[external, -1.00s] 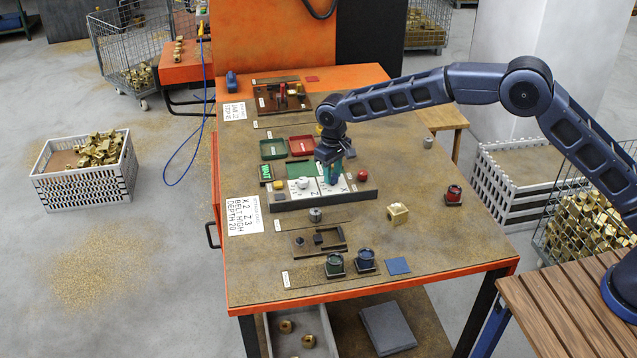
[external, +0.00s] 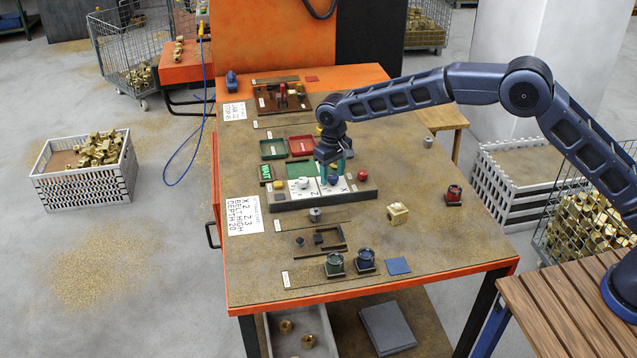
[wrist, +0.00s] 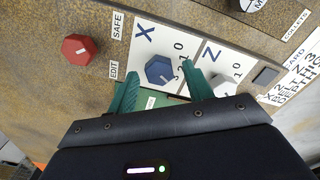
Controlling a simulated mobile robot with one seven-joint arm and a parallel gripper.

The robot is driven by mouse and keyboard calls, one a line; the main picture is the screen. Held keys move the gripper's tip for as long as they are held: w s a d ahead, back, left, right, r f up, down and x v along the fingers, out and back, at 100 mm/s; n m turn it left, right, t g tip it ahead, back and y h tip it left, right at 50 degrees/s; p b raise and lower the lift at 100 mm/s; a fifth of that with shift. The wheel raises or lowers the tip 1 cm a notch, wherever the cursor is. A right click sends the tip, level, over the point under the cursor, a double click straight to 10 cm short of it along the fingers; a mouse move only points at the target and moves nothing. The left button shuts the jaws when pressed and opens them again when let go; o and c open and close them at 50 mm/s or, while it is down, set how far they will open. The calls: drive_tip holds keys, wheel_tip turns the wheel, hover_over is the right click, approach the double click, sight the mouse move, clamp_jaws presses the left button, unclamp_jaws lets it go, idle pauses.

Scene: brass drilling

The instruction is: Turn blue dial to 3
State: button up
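The blue dial (external: 333,179) sits on the white X panel of the control box. In the wrist view the blue dial (wrist: 158,70) is six-sided, and its pale mark points to the lower right, toward the lower end of the printed numbers. I cannot tell exactly which number it meets; a finger partly covers the scale. My gripper (external: 331,167) is just above the dial. In the wrist view my gripper (wrist: 161,71) has its teal fingers wide apart, one on each side of the dial, with gaps showing.
A white dial (wrist: 222,85) on the Z panel is close to the right finger. A card (external: 244,215) reads X 2, Z 3, belt high, depth 20.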

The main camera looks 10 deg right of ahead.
sight(332, 176)
wheel_tip(332, 176, up, 11)
idle(0.7)
drive_tip(key=shift+f, duration=0.1)
